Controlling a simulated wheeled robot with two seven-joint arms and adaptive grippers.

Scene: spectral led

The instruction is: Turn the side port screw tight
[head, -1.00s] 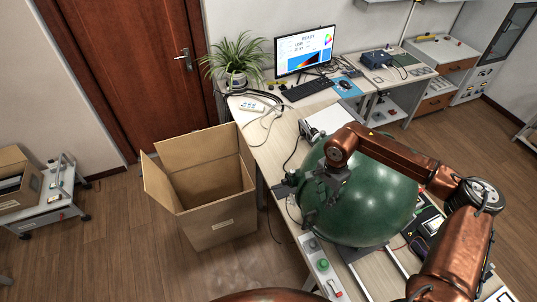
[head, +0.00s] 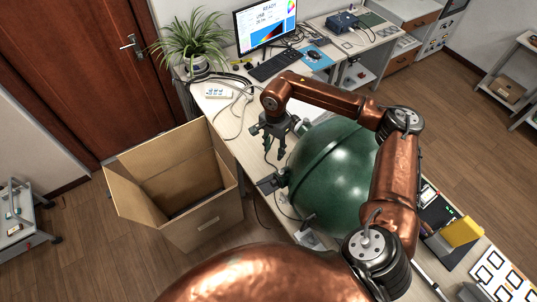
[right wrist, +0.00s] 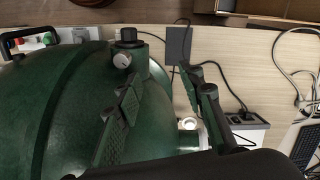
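The green sphere (head: 335,165) stands on the bench. Its side port (head: 281,179) faces left and carries a dark fitting. In the right wrist view the side port screw (right wrist: 122,60) looks like a small grey knob on a dark green collar with a black cap. My right gripper (head: 275,150) hangs beside the sphere, beyond the side port. In the right wrist view its fingers (right wrist: 160,82) are apart with nothing between them, and the screw is left of and beyond the left fingertip. No contact with the screw shows. My left gripper is not in view.
An open cardboard box (head: 205,222) stands on the floor left of the bench. Cables (head: 236,103) and a power strip (head: 218,91) lie on the bench behind the gripper. A monitor (head: 265,25) and keyboard (head: 275,65) stand farther back. A yellow item (head: 461,232) lies to the right.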

